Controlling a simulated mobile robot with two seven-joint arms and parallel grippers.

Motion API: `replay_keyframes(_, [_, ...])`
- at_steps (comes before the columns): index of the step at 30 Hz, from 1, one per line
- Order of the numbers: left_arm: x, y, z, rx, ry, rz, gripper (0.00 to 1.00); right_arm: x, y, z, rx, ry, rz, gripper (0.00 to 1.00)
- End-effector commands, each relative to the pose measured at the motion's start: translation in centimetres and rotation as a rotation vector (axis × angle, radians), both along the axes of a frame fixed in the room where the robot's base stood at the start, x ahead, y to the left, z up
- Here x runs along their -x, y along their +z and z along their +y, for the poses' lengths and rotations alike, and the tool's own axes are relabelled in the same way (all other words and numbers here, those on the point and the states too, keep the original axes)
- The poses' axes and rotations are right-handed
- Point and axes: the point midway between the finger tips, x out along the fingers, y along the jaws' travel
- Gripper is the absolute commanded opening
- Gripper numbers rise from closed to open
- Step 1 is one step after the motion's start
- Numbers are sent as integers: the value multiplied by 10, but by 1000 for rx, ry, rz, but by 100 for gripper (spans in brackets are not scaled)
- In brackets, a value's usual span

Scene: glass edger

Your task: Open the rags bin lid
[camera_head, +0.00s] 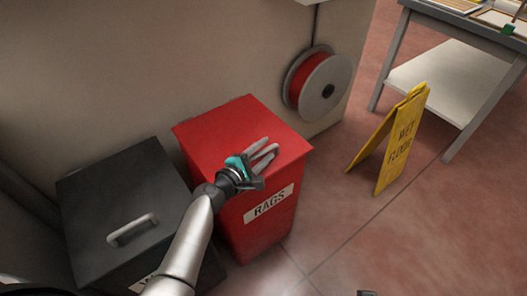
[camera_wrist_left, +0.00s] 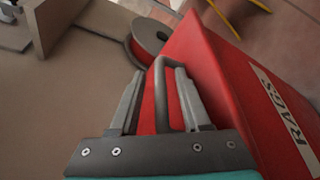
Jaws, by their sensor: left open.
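The red rags bin (camera_head: 262,226) stands against the beige machine wall, with a white RAGS label on its front. Its red lid (camera_head: 225,125) lies flat and looks closed. My left gripper (camera_head: 268,152) is open over the lid near its front edge. In the left wrist view, the grey lid handle (camera_wrist_left: 160,75) shows between the two spread fingers of my left gripper (camera_wrist_left: 158,95). I cannot tell whether a finger touches it. In the head view the handle is hidden by the gripper.
A black bin (camera_head: 120,185) with a grey handle stands left of the rags bin. A hose reel (camera_head: 322,82) hangs on the wall behind. A yellow wet floor sign (camera_head: 402,140) and a grey table (camera_head: 435,75) stand to the right. Open floor lies between.

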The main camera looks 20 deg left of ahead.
Motion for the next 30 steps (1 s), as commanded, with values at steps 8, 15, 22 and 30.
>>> replay_keyframes(8, [0,0,0,0,0,0,25,0,0,0,0,0,0,50])
replay_keyframes(15, [0,0,0,0,0,0,0,0,0,0,-1,0,0,50])
replay_keyframes(22, [1,0,0,0,0,0,0,0,0,0,-1,0,-1,50])
replay_keyframes(30, [1,0,0,-1,0,1,0,0,0,0,-1,0,-1,50])
